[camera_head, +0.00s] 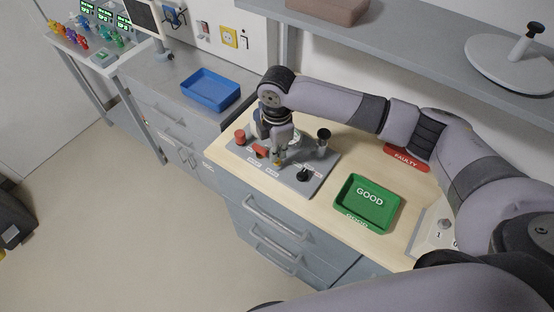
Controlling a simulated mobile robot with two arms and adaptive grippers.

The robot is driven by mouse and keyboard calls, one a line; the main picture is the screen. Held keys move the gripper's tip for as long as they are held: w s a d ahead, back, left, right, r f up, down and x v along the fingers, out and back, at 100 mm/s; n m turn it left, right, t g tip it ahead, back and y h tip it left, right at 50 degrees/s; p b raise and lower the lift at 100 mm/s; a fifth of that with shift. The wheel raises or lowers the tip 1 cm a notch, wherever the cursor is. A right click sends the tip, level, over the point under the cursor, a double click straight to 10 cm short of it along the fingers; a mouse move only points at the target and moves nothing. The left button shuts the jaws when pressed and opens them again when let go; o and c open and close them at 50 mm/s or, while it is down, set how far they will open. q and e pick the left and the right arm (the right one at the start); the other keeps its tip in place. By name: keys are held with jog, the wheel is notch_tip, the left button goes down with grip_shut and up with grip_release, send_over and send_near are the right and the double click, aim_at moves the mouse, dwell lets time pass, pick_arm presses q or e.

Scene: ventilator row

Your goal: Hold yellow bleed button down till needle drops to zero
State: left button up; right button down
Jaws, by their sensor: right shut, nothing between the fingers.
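A grey test panel (318,172) lies on the wooden bench top, carrying several controls. My right gripper (279,158) points down over the middle of the panel, shut with nothing between its fingers. A bit of yellow (278,164), which looks like the bleed button, shows right at the fingertips. Whether they touch or press it I cannot tell. A round pale gauge (296,139) is partly hidden behind the gripper, and its needle cannot be read. My left gripper is not in view.
On the panel are a red knob (240,137), a red lever (261,151), a dark green knob (303,174) and a black-topped post (323,136). A green GOOD tray (347,207), a red FAULTY tray (407,158) and a blue tray (211,91) stand around.

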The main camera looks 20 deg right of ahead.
jog(key=shift+f+b, duration=0.3)
jog(key=shift+f, duration=0.65)
jog(key=shift+r, duration=0.1)
dwell(1.0)
notch_tip(320, 180, up, 6)
jog(key=p, duration=0.7)
dwell(0.4)
